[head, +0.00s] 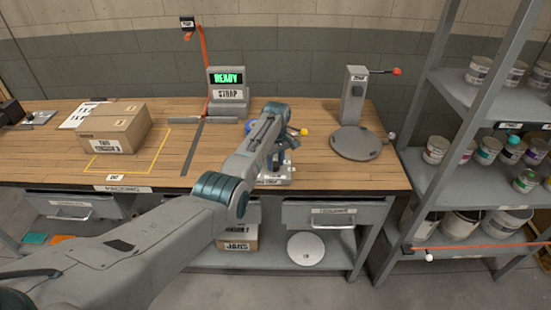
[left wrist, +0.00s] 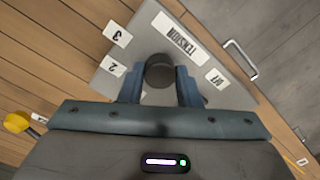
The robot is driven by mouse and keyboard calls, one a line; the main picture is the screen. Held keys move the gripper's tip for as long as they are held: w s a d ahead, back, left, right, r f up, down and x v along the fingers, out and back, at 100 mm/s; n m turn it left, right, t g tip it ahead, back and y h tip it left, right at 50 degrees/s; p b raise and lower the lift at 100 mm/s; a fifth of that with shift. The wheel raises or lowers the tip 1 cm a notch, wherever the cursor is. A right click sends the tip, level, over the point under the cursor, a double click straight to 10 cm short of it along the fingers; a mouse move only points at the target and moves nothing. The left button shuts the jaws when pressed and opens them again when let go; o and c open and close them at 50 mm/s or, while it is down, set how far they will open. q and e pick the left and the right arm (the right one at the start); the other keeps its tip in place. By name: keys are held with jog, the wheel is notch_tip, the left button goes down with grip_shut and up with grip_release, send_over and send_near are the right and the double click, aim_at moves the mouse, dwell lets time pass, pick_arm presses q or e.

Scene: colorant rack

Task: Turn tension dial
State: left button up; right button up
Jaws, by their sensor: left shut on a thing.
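The tension dial is a dark round knob (left wrist: 158,72) on a grey plate (left wrist: 225,92) marked TENSION, with labels 2, 3 and OFF in the left wrist view. My left gripper (left wrist: 159,88) has one finger on each side of the knob and is shut on it. In the head view my left gripper (head: 280,158) is over the plate (head: 274,182) at the bench's front edge, and my arm hides the dial. The knob's pointer cannot be made out. My right gripper is in neither view.
A yellow knob (head: 303,131) stands close to my left gripper. A green READY screen (head: 228,78) is behind it. A cardboard box (head: 114,128) lies at left on the wooden bench (head: 340,176). A round-based device (head: 355,143) and a shelf of cans (head: 485,150) are at right.

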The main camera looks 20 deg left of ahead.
aim_at(276, 164)
pick_arm(q)
jog(key=m+p, duration=0.2)
jog(key=m, duration=0.4)
jog(key=shift+r, duration=0.2)
jog(key=m+p, duration=0.1)
jog(key=m, duration=0.5)
jog(key=shift+w+m, duration=0.1)
jog(key=shift+m, duration=0.2)
jog(key=o, duration=1)
jog(key=shift+f, duration=0.1)
jog(key=shift+r, duration=0.5)
notch_tip(276, 164, up, 10)
jog(key=shift+d+f+b, duration=0.1)
jog(key=shift+b, duration=0.6)
